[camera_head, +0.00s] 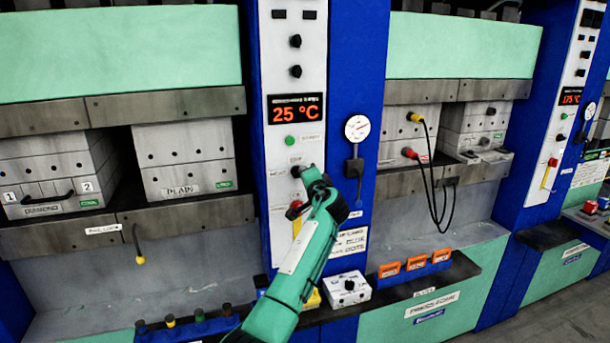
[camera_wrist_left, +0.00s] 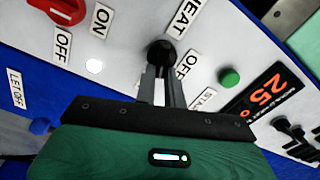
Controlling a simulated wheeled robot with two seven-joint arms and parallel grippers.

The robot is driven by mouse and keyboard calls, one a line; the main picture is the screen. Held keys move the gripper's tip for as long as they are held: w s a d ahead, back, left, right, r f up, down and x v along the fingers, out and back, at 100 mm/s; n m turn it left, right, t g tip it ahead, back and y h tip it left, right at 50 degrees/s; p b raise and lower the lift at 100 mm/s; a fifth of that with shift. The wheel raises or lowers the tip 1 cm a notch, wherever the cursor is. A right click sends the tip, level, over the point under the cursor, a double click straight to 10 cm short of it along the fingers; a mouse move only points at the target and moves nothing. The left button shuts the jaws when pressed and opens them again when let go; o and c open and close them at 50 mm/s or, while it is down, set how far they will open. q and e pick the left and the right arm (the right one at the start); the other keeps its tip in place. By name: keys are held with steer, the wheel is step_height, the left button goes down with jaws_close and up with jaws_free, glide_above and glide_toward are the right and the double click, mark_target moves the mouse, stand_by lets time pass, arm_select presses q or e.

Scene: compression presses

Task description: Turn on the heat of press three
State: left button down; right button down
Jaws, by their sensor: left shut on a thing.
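The control column (camera_head: 308,82) in the middle of the head view has a display (camera_head: 294,108) reading 25 °C. A black heat knob (camera_wrist_left: 161,52) sits between the labels HEAT and OFF in the left wrist view. My left gripper (camera_wrist_left: 160,72) is shut on this knob, its two fingers close together around it. In the head view my left gripper (camera_head: 299,170) is at the column below the green button (camera_head: 290,141), and it largely hides the knob. The knob's exact setting is hard to tell. My right gripper is not in view.
A red switch (camera_wrist_left: 62,8) with ON and OFF labels is beside the knob. A gauge (camera_head: 357,128) with a black lever (camera_head: 354,168) is to the right. A white box (camera_head: 346,289) stands below. Another column (camera_head: 560,110) at the right reads 175 °C.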

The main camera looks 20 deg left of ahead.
arm_select(q)
steer(key=shift+f+m+p, duration=0.15)
steer(key=shift+m+p, duration=0.1)
steer(key=shift+m, duration=0.7)
steer(key=shift+f+m+p, duration=0.1)
steer(key=shift+m+p, duration=0.15)
steer(key=shift+m, duration=0.7)
steer(key=c, duration=1.5)
jaws_free()
steer(key=b+v, duration=0.5)
steer(key=v, duration=0.8)
steer(key=shift+s+d, duration=0.3)
steer(key=shift+f, duration=0.1)
